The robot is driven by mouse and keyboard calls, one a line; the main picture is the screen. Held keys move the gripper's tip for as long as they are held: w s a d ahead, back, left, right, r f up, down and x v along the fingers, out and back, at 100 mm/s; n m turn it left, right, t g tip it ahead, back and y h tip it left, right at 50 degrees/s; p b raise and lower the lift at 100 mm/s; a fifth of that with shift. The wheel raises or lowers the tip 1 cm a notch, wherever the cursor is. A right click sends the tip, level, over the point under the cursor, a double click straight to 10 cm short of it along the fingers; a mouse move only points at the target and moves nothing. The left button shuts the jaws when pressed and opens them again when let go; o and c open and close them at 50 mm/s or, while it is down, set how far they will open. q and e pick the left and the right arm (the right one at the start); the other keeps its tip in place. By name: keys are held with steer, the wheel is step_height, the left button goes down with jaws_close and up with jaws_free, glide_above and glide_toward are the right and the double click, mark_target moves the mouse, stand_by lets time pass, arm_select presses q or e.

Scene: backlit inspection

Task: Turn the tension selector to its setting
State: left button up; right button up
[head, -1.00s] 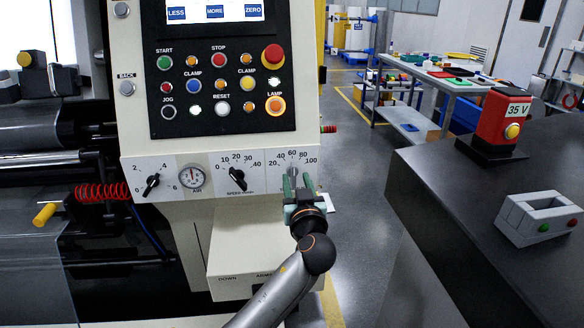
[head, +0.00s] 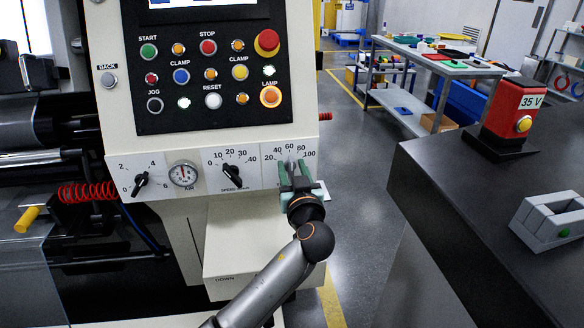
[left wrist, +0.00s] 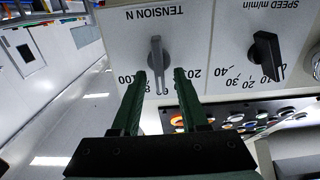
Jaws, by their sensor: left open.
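The tension selector (left wrist: 157,54) is a grey bar knob on the white dial plate marked TENSION N, seen upside down in the left wrist view. Its bar stands roughly in line with my fingers, toward the middle of the scale. In the head view the selector (head: 291,164) is small and partly hidden by my gripper. My left gripper (left wrist: 160,76) is open, its two green fingers on either side of the knob's near end. I cannot tell whether they touch it. It also shows in the head view (head: 295,176). My right gripper is not in view.
The button panel (head: 208,75) is above. A dark bench (head: 450,190) stands right, with a red 35 V unit (head: 510,115).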

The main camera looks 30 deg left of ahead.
arm_select(q)
steer(key=shift+c, duration=0.4)
jaws_close()
steer(key=m, duration=0.3)
steer(key=m+p, duration=0.1)
steer(key=m, duration=0.1)
steer(key=shift+w+d, duration=0.2)
steer(key=shift+d, duration=0.05)
steer(key=shift+m, duration=0.5)
stand_by(0.4)
